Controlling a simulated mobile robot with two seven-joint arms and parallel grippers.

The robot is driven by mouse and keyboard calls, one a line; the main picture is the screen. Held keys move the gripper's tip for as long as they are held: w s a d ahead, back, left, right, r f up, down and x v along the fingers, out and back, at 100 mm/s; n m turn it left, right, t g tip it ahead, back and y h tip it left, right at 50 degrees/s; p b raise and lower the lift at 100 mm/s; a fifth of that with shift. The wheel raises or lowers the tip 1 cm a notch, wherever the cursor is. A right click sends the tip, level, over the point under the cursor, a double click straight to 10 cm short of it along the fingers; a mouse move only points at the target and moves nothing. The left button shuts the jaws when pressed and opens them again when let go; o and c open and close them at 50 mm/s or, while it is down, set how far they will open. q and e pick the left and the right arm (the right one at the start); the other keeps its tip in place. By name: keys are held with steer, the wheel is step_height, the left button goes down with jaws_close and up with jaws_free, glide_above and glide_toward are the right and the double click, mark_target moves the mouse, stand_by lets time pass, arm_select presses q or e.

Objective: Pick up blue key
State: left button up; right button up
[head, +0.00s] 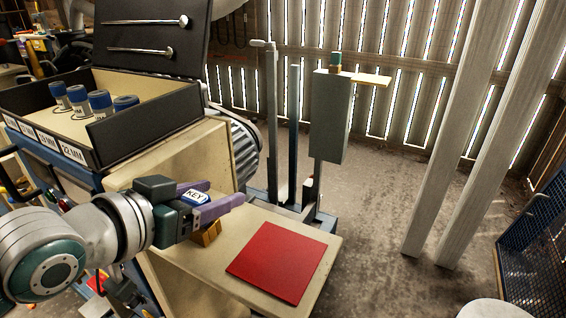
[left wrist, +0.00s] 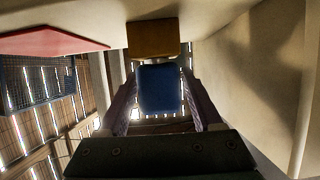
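The blue key (head: 193,196) has a white label reading KEY on its top. It sits between the two purple fingers of my left gripper (head: 218,199), above a small brown-yellow block (head: 206,234). In the left wrist view the key (left wrist: 160,88) is a blue block between the fingers of the left gripper (left wrist: 160,98), with the brown block (left wrist: 153,39) just beyond it. The fingers lie close along both sides of the key; whether they press on it is unclear. My right gripper is not in view.
A red square mat (head: 282,262) lies on the beige ledge (head: 322,243), right of the gripper. A beige housing wall (head: 170,155) rises behind the key. An open case (head: 110,140) with blue-topped sockets stands above. A grey box on a post (head: 332,115) stands behind.

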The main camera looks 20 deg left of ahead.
arm_select(q)
jaws_close()
stand_by(0.3)
steer(key=shift+r, duration=0.1)
